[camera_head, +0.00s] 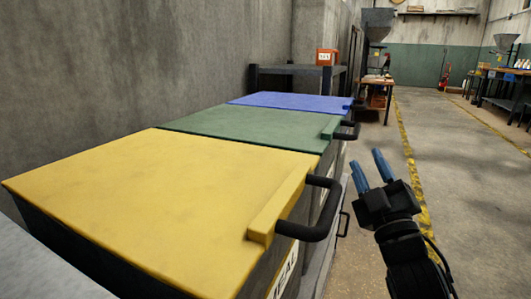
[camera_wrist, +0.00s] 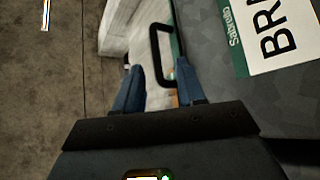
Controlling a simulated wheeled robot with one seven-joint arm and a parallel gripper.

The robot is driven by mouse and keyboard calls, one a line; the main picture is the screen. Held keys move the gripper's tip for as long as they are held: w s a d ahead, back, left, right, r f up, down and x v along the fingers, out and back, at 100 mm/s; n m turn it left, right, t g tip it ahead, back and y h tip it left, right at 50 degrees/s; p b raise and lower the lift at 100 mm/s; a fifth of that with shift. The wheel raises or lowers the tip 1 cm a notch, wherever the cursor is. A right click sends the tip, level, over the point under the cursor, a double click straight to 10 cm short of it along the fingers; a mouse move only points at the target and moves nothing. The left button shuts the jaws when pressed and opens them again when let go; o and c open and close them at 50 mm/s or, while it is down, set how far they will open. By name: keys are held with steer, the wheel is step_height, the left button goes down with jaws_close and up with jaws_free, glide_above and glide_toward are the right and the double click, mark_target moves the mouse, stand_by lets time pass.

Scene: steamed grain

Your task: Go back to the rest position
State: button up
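My gripper (camera_head: 366,157) is held up over the aisle, right of a row of lidded bins. Its two blue fingers stand apart with nothing between them in the head view. In the wrist view my gripper (camera_wrist: 158,66) also shows spread fingers. A black handle (camera_wrist: 153,45) appears there beyond the fingertips; I cannot tell its exact distance. The yellow lid (camera_head: 150,205) is nearest, then the green lid (camera_head: 245,128), then the blue lid (camera_head: 290,102). All three lids look shut. The yellow lid's black handle (camera_head: 325,210) is left of my gripper, apart from it.
A concrete wall (camera_head: 130,60) runs along the left. The floor aisle (camera_head: 460,150) to the right is open, with a yellow line (camera_head: 408,150). A wooden table (camera_head: 377,82) with a hopper machine stands farther back. A white label (camera_wrist: 280,35) is on a grey bin front.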

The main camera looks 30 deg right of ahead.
steer(key=shift+f, duration=0.1)
steer(key=s+a+f+m+g+y, duration=0.15)
steer(key=s+a+f+y, duration=0.45)
steer(key=s+a+f, duration=0.7)
steer(key=s+a+f+m+g+y, duration=0.2)
steer(key=s+a+g, duration=0.15)
steer(key=s, duration=0.65)
steer(key=s+a+f+m+g+y, duration=0.25)
steer(key=s+a, duration=0.25)
steer(key=s, duration=0.5)
step_height(320, 180, up, 35)
steer(key=p, duration=3.5)
steer(key=shift+w+d+n+h, duration=0.15)
steer(key=shift+w+n+h, duration=0.2)
steer(key=shift+n, duration=0.05)
